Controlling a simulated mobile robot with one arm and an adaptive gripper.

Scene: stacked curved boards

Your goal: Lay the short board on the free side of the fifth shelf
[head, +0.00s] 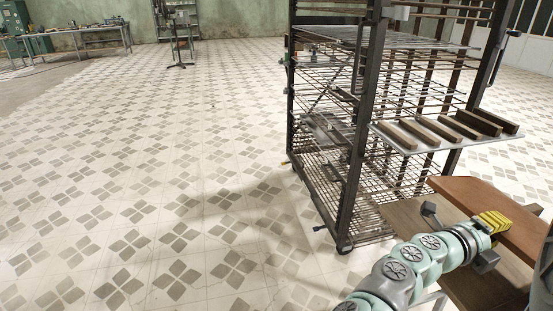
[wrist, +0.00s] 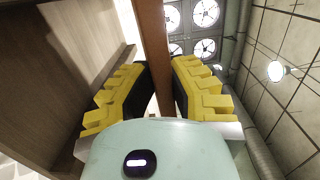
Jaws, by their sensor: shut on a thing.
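My gripper (head: 493,222) is at the lower right in the head view, its yellow fingers at the edge of a reddish-brown board (head: 478,203). In the wrist view the fingers (wrist: 161,75) are shut on a board (wrist: 152,35), seen edge-on as a reddish-brown strip. The rack (head: 348,170) stands upright in front of me, with several wire shelves (head: 328,67). I cannot tell which is the fifth.
A grey plate (head: 402,146) juts from the rack's right side with several bars (head: 435,130) on it, above the held board. Duller brown boards (head: 405,213) lie below and beside my gripper; a large wooden surface (wrist: 60,60) fills the wrist view's left.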

